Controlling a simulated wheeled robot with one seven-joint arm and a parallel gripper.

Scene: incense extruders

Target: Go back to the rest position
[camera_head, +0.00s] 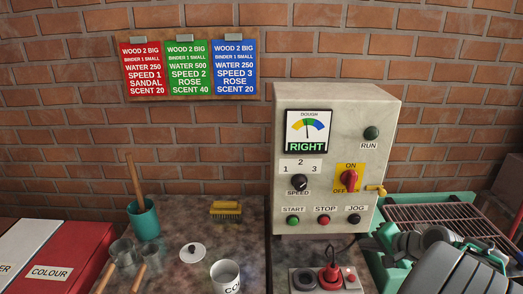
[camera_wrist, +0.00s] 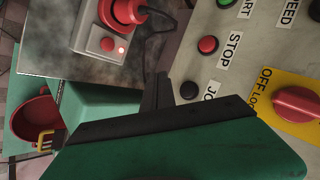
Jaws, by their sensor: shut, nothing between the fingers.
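My gripper (camera_wrist: 157,92) shows in the wrist view as two dark fingers pressed together, with nothing between them. It is close in front of the control box (camera_head: 290,250), near the black JOG button (camera_wrist: 189,90) and red STOP button (camera_wrist: 208,44). I cannot tell whether it touches the box. In the head view my grey and green arm fills the lower right, and the fingers cannot be made out there. The box's dough dial (camera_head: 307,128) reads RIGHT with its needle near the middle. The red ON/OFF switch (camera_head: 349,180) stands roughly upright. The RUN lamp (camera_head: 371,133) looks dark.
A socket box (camera_head: 305,280) with a red plug (camera_head: 330,275) stands below the control box. A teal cup (camera_head: 145,220), yellow brush (camera_head: 225,210), white lid (camera_head: 193,252) and white cup (camera_head: 226,275) are on the left bench. A wire rack (camera_head: 440,222) lies behind my arm.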

